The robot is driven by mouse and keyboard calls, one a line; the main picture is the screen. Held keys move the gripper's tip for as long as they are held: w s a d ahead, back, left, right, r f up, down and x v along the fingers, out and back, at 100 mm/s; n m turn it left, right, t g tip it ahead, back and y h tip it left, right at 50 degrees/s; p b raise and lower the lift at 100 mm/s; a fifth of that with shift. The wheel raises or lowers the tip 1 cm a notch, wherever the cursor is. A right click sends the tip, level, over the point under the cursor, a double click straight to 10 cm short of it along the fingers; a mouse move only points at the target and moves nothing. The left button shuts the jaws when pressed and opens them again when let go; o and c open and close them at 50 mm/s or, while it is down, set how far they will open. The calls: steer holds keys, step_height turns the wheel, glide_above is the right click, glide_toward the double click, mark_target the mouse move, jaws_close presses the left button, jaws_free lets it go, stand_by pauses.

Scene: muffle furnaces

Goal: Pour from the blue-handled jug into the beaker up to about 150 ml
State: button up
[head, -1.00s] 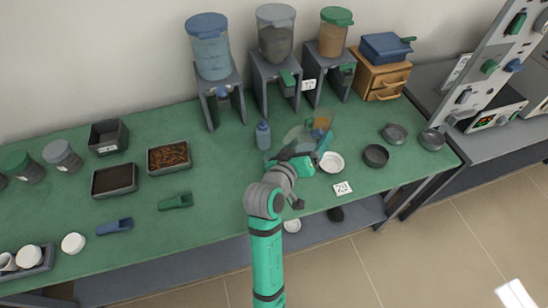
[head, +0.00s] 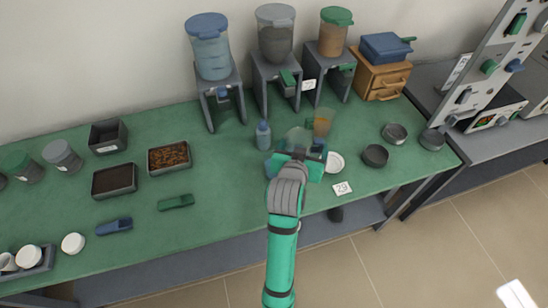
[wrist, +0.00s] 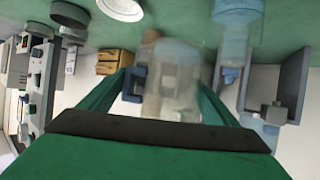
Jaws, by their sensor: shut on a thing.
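My gripper (head: 297,158) is over the middle of the green table, shut on a clear vessel that I take to be the blue-handled jug (head: 294,138). The jug also shows between the fingers in the wrist view (wrist: 172,85), where the picture is upside down.
An amber-filled clear vessel (head: 321,123) stands behind my gripper, a blue bottle (head: 263,134) to its left. A white dish (head: 335,162) and dark bowl (head: 375,156) are to the right. Dispensers (head: 210,75) line the back.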

mark_target(308, 131)
steer(key=shift+r, duration=0.15)
steer(key=shift+r, duration=2.4)
